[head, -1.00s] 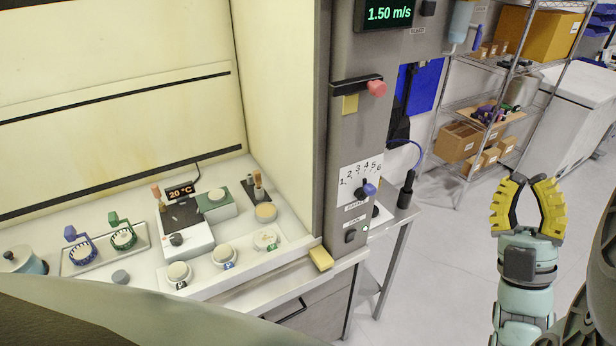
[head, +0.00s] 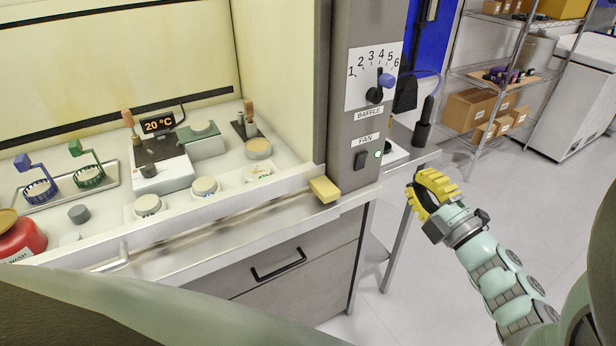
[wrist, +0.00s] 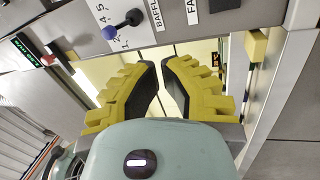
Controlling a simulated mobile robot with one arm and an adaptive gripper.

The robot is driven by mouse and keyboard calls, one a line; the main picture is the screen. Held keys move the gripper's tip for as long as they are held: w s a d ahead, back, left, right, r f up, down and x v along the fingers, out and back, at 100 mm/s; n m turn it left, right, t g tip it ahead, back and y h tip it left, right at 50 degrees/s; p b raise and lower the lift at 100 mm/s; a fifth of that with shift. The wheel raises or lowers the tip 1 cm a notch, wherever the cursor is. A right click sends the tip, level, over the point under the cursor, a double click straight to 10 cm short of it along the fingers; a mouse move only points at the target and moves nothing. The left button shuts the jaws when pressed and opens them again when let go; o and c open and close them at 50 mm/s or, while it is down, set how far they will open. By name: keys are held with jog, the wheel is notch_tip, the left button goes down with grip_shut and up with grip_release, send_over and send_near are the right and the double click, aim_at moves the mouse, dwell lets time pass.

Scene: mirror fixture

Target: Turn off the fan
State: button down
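The fan switch (head: 361,160) is a small black rocker under the FAN label (head: 367,140) on the grey fume hood post. In the wrist view the FAN label (wrist: 193,11) is at the top edge, with a dark switch (wrist: 224,4) partly cut off. My gripper (head: 414,192) has yellow ribbed fingers and is to the right of the post, a little below the switch and apart from it in the picture. In the wrist view a narrow gap shows between the fingertips (wrist: 160,64), with nothing held.
The baffle dial with its blue-tipped lever (head: 386,81) is just above the switch. A yellow block (head: 324,189) sits at the hood's front corner. A side table (head: 408,160) stands behind my gripper. Open floor (head: 470,225) lies to the right.

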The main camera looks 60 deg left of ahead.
notch_tip(320, 180, down, 7)
jog(key=a+n+h+b, duration=0.1)
jog(key=a+b, duration=0.1)
jog(key=b, duration=0.1)
jog(key=shift+w+n+g, duration=0.2)
jog(key=shift+n+g, duration=0.2)
jog(key=p, duration=0.3)
send_near(359, 156)
jog(key=a, duration=0.4)
jog(key=a+r, duration=0.1)
jog(key=a, duration=0.1)
jog(key=shift+w+a, duration=0.25)
jog(key=shift+a, duration=0.9)
